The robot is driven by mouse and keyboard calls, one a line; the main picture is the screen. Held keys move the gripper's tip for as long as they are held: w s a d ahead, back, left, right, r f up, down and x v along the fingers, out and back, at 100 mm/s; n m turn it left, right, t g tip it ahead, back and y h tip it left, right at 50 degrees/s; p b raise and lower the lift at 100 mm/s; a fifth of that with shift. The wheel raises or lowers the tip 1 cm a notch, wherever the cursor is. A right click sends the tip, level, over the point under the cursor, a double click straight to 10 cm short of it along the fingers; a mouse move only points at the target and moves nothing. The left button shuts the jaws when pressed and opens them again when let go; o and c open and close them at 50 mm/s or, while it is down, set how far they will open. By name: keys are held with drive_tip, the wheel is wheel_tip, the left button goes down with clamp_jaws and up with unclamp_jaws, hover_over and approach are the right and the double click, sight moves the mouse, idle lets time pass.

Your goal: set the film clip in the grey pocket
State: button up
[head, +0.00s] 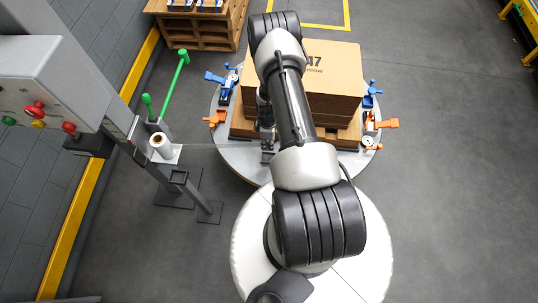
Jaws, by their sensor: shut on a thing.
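My gripper (267,151) points down at the near left side of the boxed pallet, partly covered by my own arm. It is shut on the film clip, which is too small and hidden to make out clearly. A thin pale line, seemingly film, runs left from the gripper towards the white film roll (159,141) on the grey post.
Cardboard boxes (335,73) stand on a wooden pallet (243,124) on a round grey turntable (233,153). Blue and orange clamps ring it. A green handle (175,83) rises behind the roll. A control panel (45,98) with buttons is at left. Open floor lies right.

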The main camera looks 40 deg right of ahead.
wheel_tip(320, 180, down, 11)
drive_tip(key=b, duration=0.3)
drive_tip(key=shift+r, duration=0.1)
drive_tip(key=o, duration=1.1)
drive_tip(key=shift+f, duration=0.2)
drive_tip(key=shift+o, duration=0.2)
